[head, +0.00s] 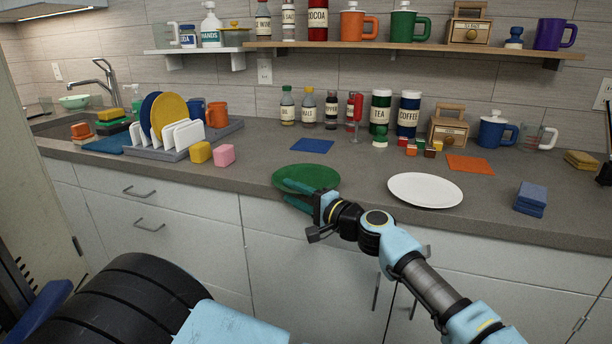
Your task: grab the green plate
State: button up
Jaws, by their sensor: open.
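The green plate (308,176) lies flat on the grey counter, close to its front edge, left of the white plate. One finger shows over or against the near rim and the other sits lower, in front of the counter edge. The gripper is open; I cannot tell whether a finger touches the plate. Part of the plate's near rim is hidden by the gripper.
A white plate (425,190) lies to the right. A blue cloth (312,146) lies behind the green plate. A dish rack (178,136) with plates, and yellow (199,152) and pink (224,155) sponges, stand to the left. Blue sponges (531,198) sit at the right. Shelves hang above.

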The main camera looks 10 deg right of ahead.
jog(key=shift+w+a+f, duration=0.1)
jog(key=shift+w+a, duration=0.3)
jog(key=shift+w, duration=0.2)
jog(key=shift+c, duration=0.4)
grip_shut()
dwell(0.6)
